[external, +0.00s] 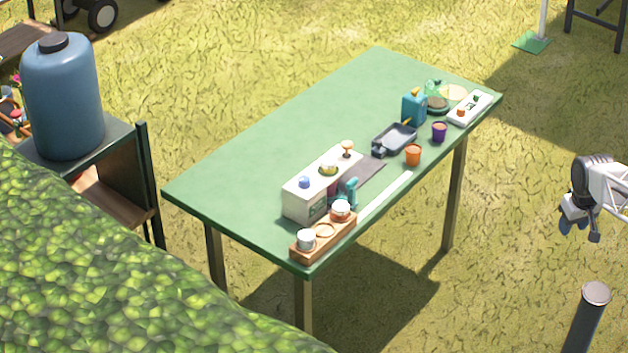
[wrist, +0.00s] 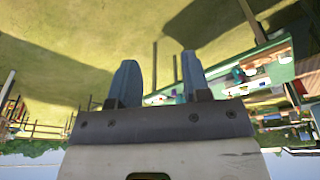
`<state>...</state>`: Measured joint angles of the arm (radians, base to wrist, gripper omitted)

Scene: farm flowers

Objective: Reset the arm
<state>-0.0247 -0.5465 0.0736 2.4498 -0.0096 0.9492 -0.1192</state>
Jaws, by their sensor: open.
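My gripper (external: 575,222) is at the right edge in the external view, over the grass and apart from the green table (external: 270,130). In the wrist view, my gripper (wrist: 158,82) shows two blue-grey fingers spread apart with nothing between them. The wrist view is tilted and shows the table edge (wrist: 262,58) beyond the fingers on the right. Most of my arm is cut off by the right edge of the external view.
On the table's right side stand a white box (external: 305,205), a wooden tray (external: 310,248), an orange cup (external: 413,155), a purple cup (external: 439,131), a dark tray (external: 395,139) and a blue container (external: 413,109). Open grass lies between table and gripper. A dark post (external: 587,320) stands below the gripper.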

